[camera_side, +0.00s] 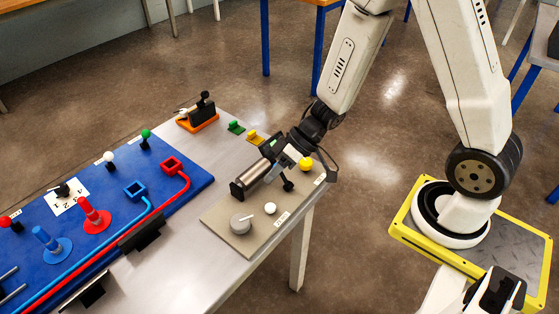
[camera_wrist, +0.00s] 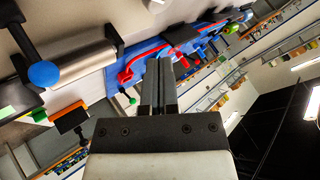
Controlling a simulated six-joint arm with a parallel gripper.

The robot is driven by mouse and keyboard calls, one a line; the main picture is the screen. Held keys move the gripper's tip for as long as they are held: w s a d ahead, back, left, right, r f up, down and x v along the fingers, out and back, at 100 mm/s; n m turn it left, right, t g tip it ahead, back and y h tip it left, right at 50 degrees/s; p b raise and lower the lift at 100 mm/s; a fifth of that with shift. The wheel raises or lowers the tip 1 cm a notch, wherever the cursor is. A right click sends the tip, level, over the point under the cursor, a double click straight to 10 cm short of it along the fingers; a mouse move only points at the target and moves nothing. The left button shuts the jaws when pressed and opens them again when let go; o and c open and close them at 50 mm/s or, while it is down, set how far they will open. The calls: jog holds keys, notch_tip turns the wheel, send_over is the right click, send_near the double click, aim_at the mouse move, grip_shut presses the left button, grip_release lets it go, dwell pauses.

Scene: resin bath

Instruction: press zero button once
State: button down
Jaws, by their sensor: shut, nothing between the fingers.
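A small white round button (camera_side: 270,208) sits on the beige panel (camera_side: 215,217) at the table's right end in the side view. A label beside it is too small to read. My gripper (camera_side: 272,151) is over the far part of this panel, by the metal cylinder (camera_side: 250,178), away from the white button. In the wrist view the two fingers of my gripper (camera_wrist: 158,84) are together with nothing between them. I cannot pick out the white button in the wrist view.
The panel also holds a grey knob (camera_side: 241,223), a yellow ball (camera_side: 306,163) and a black lever (camera_side: 288,186). In the wrist view a blue ball (camera_wrist: 43,73) stands near the cylinder (camera_wrist: 72,62). A blue board (camera_side: 60,270) with levers lies left.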

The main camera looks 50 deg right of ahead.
aim_at(274, 206)
jog(key=shift+f, duration=3.9)
jog(key=shift+f, duration=0.95)
dwell(0.3)
jog(key=shift+r, duration=0.9)
jog(key=shift+r, duration=0.1)
jog(key=shift+r, duration=2.45)
